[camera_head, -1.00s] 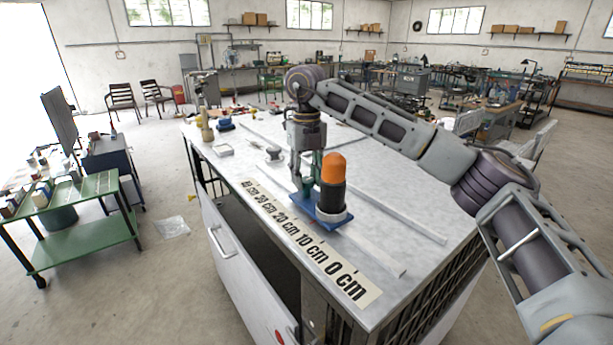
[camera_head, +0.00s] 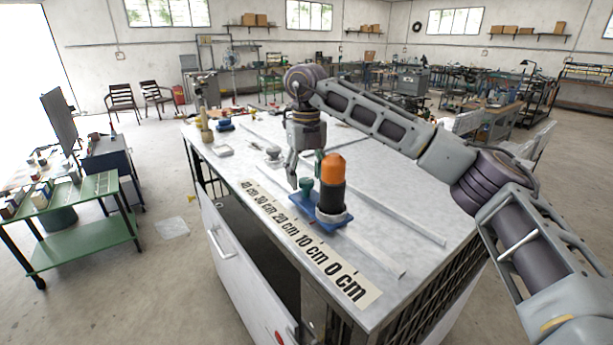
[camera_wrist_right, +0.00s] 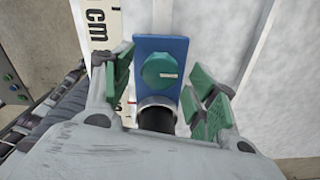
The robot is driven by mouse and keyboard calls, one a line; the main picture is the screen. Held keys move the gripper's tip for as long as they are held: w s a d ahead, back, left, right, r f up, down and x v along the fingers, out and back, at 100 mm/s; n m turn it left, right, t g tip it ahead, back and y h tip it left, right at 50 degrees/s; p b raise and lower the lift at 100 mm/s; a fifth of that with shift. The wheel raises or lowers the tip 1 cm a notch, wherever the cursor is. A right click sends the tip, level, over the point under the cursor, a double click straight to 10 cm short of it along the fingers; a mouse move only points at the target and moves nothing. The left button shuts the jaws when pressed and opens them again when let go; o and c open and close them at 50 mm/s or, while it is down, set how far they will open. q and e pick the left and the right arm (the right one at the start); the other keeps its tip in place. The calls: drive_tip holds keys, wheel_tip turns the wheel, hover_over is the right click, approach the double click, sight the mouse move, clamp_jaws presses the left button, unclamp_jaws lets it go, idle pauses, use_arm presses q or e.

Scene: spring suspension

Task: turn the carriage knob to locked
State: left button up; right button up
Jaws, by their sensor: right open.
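The carriage is a blue plate (camera_head: 328,221) on the bench. A black cylinder with an orange top (camera_head: 333,169) stands on it. The green knob (camera_head: 306,185) sits on the plate's far left part. It shows as a green faceted knob (camera_wrist_right: 160,70) in the right wrist view, with a small pale mark on top pointing to the right. My right gripper (camera_head: 305,172) is over the knob, open. In the right wrist view its green pads (camera_wrist_right: 163,80) are spread to either side of the knob, with gaps on both sides. My left gripper is not in view.
A printed centimetre scale (camera_head: 347,282) runs along the bench's front edge. Long flat rails (camera_head: 395,215) lie on the bench. The upright cylinder is close beside my right gripper. A small metal knob (camera_head: 273,153) and other items stand farther back.

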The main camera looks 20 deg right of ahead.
sight(307, 180)
wheel_tip(307, 180, up, 12)
drive_tip(key=shift+f, duration=0.15)
idle(0.7)
idle(0.5)
